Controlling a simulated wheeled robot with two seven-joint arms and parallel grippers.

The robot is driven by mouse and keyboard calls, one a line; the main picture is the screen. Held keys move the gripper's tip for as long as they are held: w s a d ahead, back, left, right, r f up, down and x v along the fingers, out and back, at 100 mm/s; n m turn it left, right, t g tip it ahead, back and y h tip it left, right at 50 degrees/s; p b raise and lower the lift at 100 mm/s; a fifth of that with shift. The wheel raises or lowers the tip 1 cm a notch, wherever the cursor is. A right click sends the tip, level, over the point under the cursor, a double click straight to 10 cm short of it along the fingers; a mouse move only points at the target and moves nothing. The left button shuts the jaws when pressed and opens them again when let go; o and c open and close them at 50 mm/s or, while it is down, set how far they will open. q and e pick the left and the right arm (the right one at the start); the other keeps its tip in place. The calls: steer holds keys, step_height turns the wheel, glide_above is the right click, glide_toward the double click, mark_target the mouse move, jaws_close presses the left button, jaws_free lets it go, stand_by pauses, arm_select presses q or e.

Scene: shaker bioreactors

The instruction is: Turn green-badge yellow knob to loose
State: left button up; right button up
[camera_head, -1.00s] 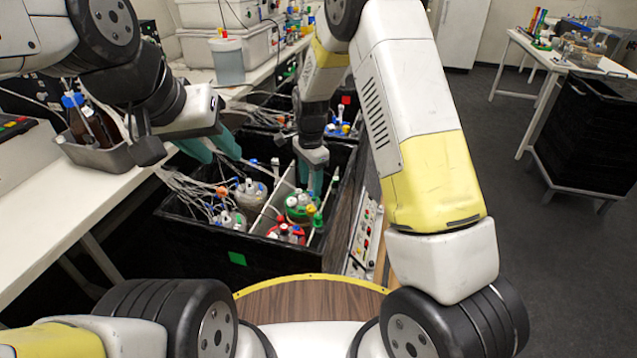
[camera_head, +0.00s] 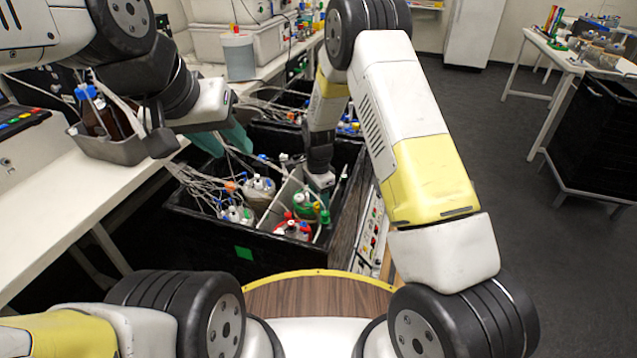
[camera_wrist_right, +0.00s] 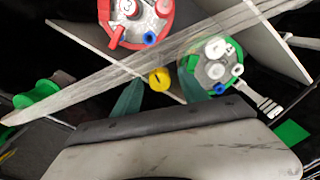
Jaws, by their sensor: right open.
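The yellow knob (camera_wrist_right: 159,79) shows in the right wrist view between the two teal fingertips of my right gripper (camera_wrist_right: 158,92), which is open around it. I cannot tell whether either finger touches it. A green-ringed vessel (camera_wrist_right: 213,66) is just right of the knob, and a red-ringed vessel (camera_wrist_right: 136,14) is beyond it. In the head view, my right gripper points down into the black box over the green-ringed vessel (camera_head: 306,207), with its fingers largely hidden. A green badge (camera_head: 244,252) is on the box front. My left gripper (camera_head: 222,142) is open and empty at the box's left side.
The black box (camera_head: 210,235) holds several vessels, tangled tubes and a pale divider. A control panel (camera_head: 369,232) is along its right side. A white bench (camera_head: 100,190) with a metal tray (camera_head: 118,150) is on the left. Open floor (camera_head: 540,270) is on the right.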

jaws_close()
